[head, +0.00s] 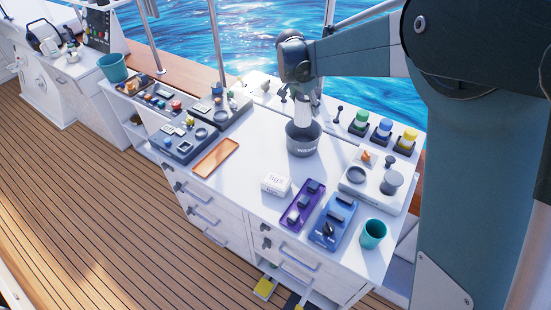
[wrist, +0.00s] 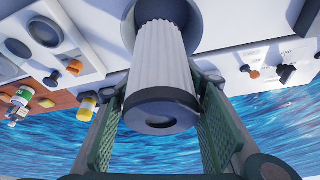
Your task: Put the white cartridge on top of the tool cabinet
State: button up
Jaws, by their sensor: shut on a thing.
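The white cartridge (head: 303,109) is a ribbed cylinder, upright over a dark grey pot (head: 303,146) on the white worktop. Its lower end appears to be within the pot's mouth; how deep it reaches is hidden. In the wrist view the cartridge (wrist: 160,55) has a dark cap at the near end, and the pot's grey rim (wrist: 210,42) shows behind it. My gripper (head: 300,95) is shut on the cartridge near its capped end; its green pads (wrist: 160,98) stand on both sides. A white cabinet with drawers (head: 203,212) carries the worktop; its top (head: 255,150) has bare patches.
An orange tray (head: 216,158), a white box (head: 275,184), a purple tray (head: 287,221), a blue tray (head: 318,238) and a teal cup (head: 372,234) stand in front. Control panels (head: 180,140) are at left. Coloured-capped items (head: 382,130) line the back right. Clear worktop lies left of the pot.

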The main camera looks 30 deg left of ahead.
jog(key=s+a+n+p, duration=0.1)
jog(key=s+a+p, duration=0.1)
jog(key=s+a, duration=1.4)
jog(key=shift+y, duration=0.3)
jog(key=f, duration=0.1)
jog(key=s+d+f, duration=0.1)
jog(key=f, duration=0.1)
jog(key=s+f, duration=0.1)
jog(key=shift+d+f, duration=0.35)
notch_tip(320, 180, down, 6)
jog(key=shift+f, duration=0.15)
jog(key=shift+f, duration=0.1)
jog(key=shift+f, duration=1.75)
jog(key=shift+f+b, duration=0.25)
jog(key=shift+b, duration=0.1)
